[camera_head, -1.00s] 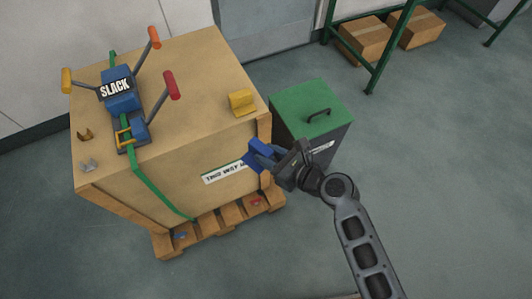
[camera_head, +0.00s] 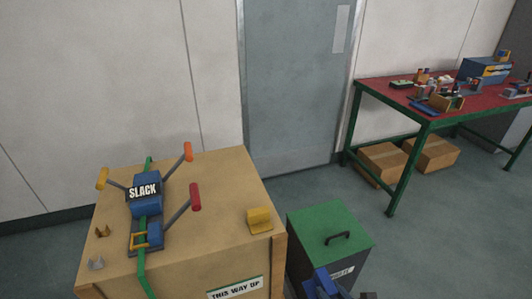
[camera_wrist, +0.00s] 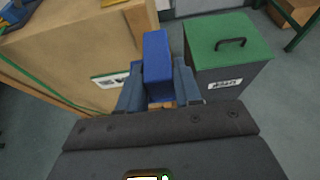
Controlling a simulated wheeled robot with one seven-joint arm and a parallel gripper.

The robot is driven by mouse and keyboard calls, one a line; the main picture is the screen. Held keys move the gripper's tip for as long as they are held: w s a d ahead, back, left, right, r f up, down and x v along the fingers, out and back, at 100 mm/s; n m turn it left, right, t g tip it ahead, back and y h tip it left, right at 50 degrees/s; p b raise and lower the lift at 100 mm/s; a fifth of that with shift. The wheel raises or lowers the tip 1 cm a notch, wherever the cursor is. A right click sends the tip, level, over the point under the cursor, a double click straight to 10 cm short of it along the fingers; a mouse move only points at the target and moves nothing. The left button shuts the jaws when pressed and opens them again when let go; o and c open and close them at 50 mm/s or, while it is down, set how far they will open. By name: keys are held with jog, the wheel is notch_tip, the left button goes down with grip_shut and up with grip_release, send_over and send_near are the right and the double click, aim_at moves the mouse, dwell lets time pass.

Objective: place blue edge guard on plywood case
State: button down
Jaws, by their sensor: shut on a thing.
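The plywood case (camera_head: 226,181) stands at the lower left of the head view, its right side also showing in the wrist view (camera_wrist: 80,40). The blue edge guard (camera_wrist: 157,62) is between the two fingers of my gripper (camera_wrist: 159,92), upright in the wrist view. In the head view the blue guard (camera_head: 324,280) and my gripper (camera_head: 328,290) are at the bottom edge, right of the case and in front of the bin. My gripper is shut on the guard, apart from the case top. Most of my gripper is cut off in the head view.
A yellow edge guard (camera_head: 259,220) sits near the case's right edge. A blue tensioner marked SLACK (camera_head: 146,205) with a green strap (camera_head: 142,272) is on the left. A green-lidded bin (camera_head: 322,222) stands close right of the case. A red-topped table (camera_head: 400,100) is behind.

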jog(key=d+r+m+h, duration=0.1)
jog(key=d+m+h, duration=0.2)
jog(key=d, duration=0.3)
jog(key=shift+s+m+t+h, duration=0.3)
jog(key=shift+s+h, duration=0.15)
jog(key=shift+h, duration=0.15)
